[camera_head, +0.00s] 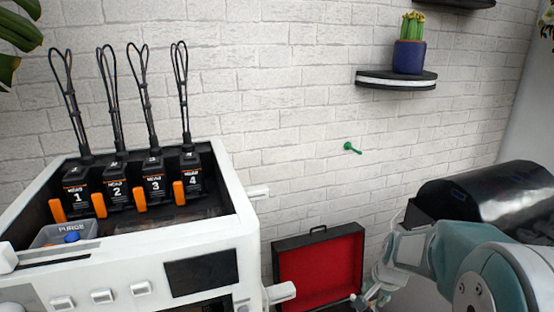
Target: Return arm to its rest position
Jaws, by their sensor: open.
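My gripper (364,300) shows only in part at the bottom edge, right of centre, in front of the lower right of the red-lined case (318,262). It is open, and I see nothing held in it. My teal and white arm comes in from the lower right corner and reaches left and down to it. The fingertips are small and partly cut off by the frame's edge.
A white machine (130,262) with several numbered black modules and upright cable loops fills the left. A grey PURGE bin (50,237) sits inside it. A shelf (396,84) holds a potted cactus (408,56). A green peg (352,148) shows against the brick wall.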

